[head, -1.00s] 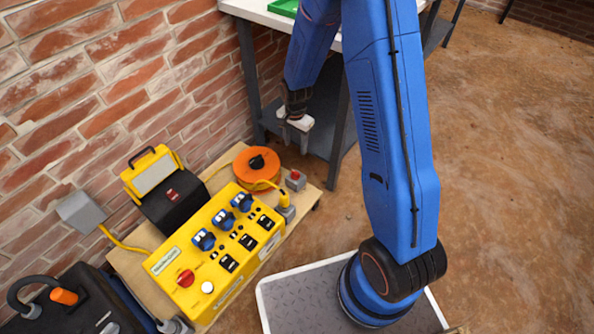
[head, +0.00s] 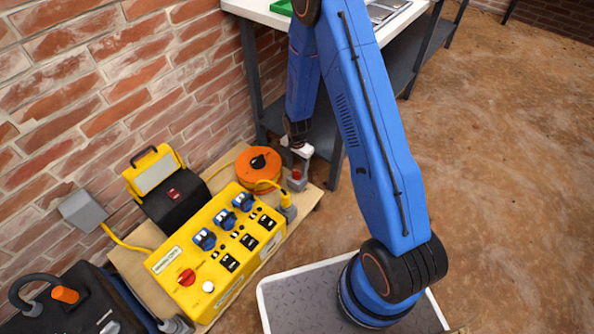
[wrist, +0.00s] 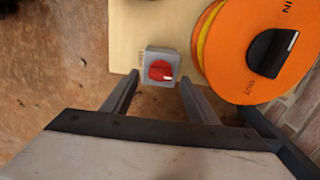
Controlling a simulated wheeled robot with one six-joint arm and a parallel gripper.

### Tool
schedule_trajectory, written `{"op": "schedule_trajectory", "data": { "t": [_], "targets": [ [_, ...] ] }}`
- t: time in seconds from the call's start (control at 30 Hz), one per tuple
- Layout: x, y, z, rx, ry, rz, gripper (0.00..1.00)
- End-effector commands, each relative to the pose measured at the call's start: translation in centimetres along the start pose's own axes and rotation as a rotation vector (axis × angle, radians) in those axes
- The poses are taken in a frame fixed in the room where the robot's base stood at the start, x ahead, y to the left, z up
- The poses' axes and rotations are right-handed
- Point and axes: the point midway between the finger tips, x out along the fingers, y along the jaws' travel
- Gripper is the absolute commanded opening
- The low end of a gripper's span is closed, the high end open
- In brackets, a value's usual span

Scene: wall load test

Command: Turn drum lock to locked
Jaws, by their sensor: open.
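A small grey box (wrist: 152,55) with a red rotary knob (wrist: 160,70) sits on the wooden board beside the orange drum (wrist: 240,75). I cannot read a label on the box. The knob's pale mark points right in the wrist view. The drum carries a black knob (wrist: 272,52) with a white mark, and lettering that seems to include "IN". My gripper (wrist: 157,85) is open and empty, its fingers to either side of the red knob in the wrist view, apart from it. In the head view my gripper (head: 301,158) is just above the red knob (head: 297,175).
A yellow control box (head: 215,250) with blue sockets and a red knob lies on the wooden board (head: 140,265). A yellow cable and grey plug (head: 288,212) sit near the small box. A table leg (head: 337,165) stands close right of my gripper; the brick wall (head: 90,80) is behind.

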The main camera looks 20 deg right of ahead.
Motion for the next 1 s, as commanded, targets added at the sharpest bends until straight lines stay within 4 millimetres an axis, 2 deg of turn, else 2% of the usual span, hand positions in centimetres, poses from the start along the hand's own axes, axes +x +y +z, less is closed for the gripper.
{"op": "schedule_trajectory", "data": {
  "t": [0.1,0.23,0.63,0.8,1.0],
  "targets": [
    [1.4,0.0,0.0,0.0,0.0,0.0,0.53],
    [2.2,0.0,0.0,0.0,0.0,0.0,0.53],
    [2.6,-0.1,0.0,0.0,0.001,-0.001,0.53],
    [2.6,-0.1,0.0,0.0,0.001,-0.001,0.12],
    [2.6,-0.1,0.0,-0.005,0.001,-0.001,0.12]
  ]
}}
